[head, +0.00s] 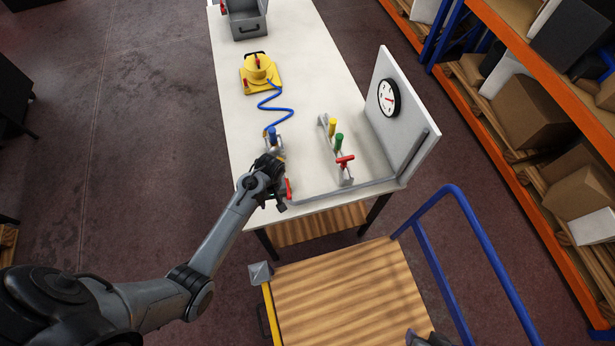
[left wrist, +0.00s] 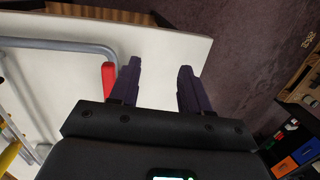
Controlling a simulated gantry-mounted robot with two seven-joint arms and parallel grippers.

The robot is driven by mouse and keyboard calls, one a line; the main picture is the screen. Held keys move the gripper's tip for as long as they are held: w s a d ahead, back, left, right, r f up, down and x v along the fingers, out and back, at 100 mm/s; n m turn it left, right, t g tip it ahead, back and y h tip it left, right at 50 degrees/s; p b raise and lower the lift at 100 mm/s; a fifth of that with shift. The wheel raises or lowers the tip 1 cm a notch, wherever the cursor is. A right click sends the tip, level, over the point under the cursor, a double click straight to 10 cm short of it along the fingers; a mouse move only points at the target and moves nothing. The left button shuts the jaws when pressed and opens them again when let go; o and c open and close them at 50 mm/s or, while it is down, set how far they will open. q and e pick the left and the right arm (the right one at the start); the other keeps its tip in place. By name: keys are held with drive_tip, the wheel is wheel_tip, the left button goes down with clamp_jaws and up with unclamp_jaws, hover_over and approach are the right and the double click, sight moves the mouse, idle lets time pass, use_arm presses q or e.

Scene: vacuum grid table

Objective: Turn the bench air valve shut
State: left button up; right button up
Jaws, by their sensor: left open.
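A red lever (head: 289,188), which looks like the bench air valve handle, stands near the front left corner of the white table, by a grey pipe (head: 340,192). The lever also shows in the left wrist view (left wrist: 109,80), just left of my fingers. My left gripper (head: 279,204) is close beside the lever in the head view. In the left wrist view its two dark fingers (left wrist: 158,72) are apart with nothing between them. The lever is outside that gap; whether it touches the left finger I cannot tell. The valve body is mostly hidden.
A rack with yellow, green and red handles (head: 338,145) stands right of my gripper, before an upright panel with a gauge (head: 389,98). A yellow device (head: 260,72) with a blue hose (head: 275,103) and a grey bin (head: 247,22) lie farther back. A wooden-topped cart (head: 345,290) is in front.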

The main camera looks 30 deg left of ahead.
use_arm(q)
drive_tip(key=w+r+t, duration=0.2)
drive_tip(key=w+r, duration=0.3)
drive_tip(key=w, duration=0.3)
drive_tip(key=f, duration=1)
drive_tip(key=shift+w+d+f+b, duration=0.15)
drive_tip(key=shift+d+f+b, duration=0.05)
drive_tip(key=shift+f+b, duration=0.1)
drive_tip(key=shift+r, duration=0.1)
clamp_jaws()
